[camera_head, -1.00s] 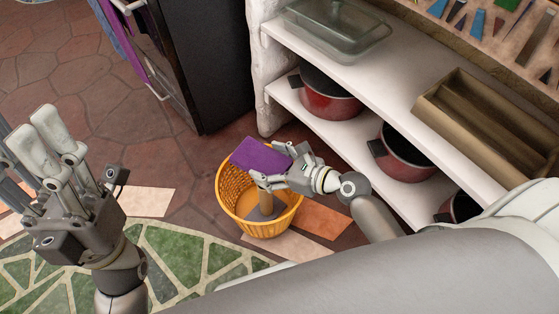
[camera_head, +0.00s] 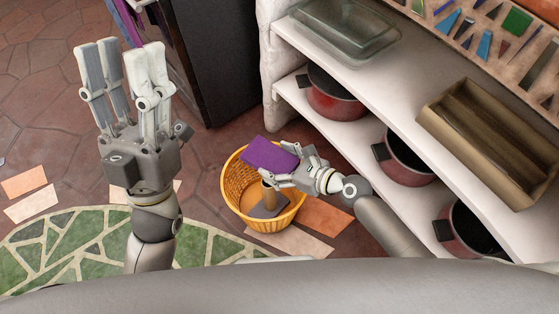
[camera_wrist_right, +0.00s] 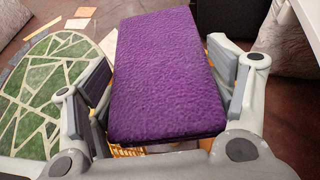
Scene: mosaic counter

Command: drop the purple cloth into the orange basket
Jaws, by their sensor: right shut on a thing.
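The purple cloth (camera_head: 270,153) is a folded, flat slab held in my right gripper (camera_head: 283,168), over the back part of the orange basket (camera_head: 237,184). In the right wrist view the cloth (camera_wrist_right: 165,75) fills the space between the fingers of my right gripper (camera_wrist_right: 165,90). A bit of the orange basket (camera_wrist_right: 128,152) shows beneath it. Whether the cloth touches the basket rim is unclear. The round, latticed basket stands on the floor with a tan cylinder and a dark grey piece inside. My left gripper (camera_head: 123,75) is raised at the left, open and empty, fingers upward.
White shelves (camera_head: 370,110) stand right of the basket, with red pots (camera_head: 335,98), a glass dish (camera_head: 345,30) and a wooden tray (camera_head: 480,140). A dark cabinet (camera_head: 220,60) stands behind. A green mosaic (camera_head: 80,240) covers the floor at front left.

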